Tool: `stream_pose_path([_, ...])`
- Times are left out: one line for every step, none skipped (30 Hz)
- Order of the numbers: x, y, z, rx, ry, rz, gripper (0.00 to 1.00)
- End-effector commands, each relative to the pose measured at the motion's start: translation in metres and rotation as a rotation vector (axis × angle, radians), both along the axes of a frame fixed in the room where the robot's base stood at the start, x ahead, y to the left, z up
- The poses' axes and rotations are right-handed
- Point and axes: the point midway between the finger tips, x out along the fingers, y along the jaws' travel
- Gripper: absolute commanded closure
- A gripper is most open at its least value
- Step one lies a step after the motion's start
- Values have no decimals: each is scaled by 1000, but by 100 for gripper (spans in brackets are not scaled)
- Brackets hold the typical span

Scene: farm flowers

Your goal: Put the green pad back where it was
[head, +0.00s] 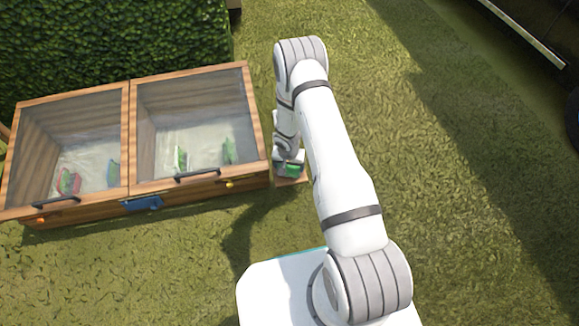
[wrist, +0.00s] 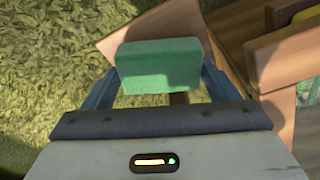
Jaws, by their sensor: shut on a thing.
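The green pad (wrist: 158,66) is a block-like piece held between the two blue-grey fingers of my gripper (wrist: 161,78) in the wrist view. It also shows as a small green patch (head: 292,170) in the head view, under the end of my arm. My gripper (head: 289,158) is shut on it, just right of the wooden cold frame (head: 200,191). A small wooden board (wrist: 119,39) lies beyond and below the pad. Whether the pad touches the board cannot be told.
The cold frame has two glazed lids with black handles (head: 197,176), several small coloured items inside, and a blue latch (head: 142,203) in front. A hedge (head: 110,45) stands behind it. Open grass (head: 450,200) lies to the right. A wooden edge (wrist: 290,52) is close right of my gripper.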

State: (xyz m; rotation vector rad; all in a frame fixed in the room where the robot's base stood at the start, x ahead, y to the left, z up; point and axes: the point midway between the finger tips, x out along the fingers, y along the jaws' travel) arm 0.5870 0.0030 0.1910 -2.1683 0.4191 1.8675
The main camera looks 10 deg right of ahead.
Motion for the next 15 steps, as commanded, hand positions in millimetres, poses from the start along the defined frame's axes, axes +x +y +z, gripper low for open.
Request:
stream_pose_path([0,-1,-11,0,0,0,37])
stream_pose_path([0,-1,-12,0,0,-1,37])
stream_pose_path([0,-2,-11,-1,0,-3,37])
stream_pose_path([0,-2,-10,1,0,-4,37])
stream_pose_path([0,-2,-9,0,0,-4,37])
stream_pose_path([0,-2,-9,0,0,-5,37])
stream_pose_path([0,-3,-9,0,0,-5,37])
stream_pose_path([0,-3,-9,0,0,-5,37])
stream_pose_path([0,-3,-9,0,0,-5,37])
stream_pose_path([0,-3,-10,0,0,-5,37])
stream_pose_path([0,-3,-11,0,0,-5,37])
stream_pose_path([0,-3,-12,0,0,-5,37])
stream_pose_path([0,-3,-13,0,0,-5,37])
stream_pose_path([0,-3,-13,0,0,-5,18])
stream_pose_path([0,-3,-11,0,0,-5,15])
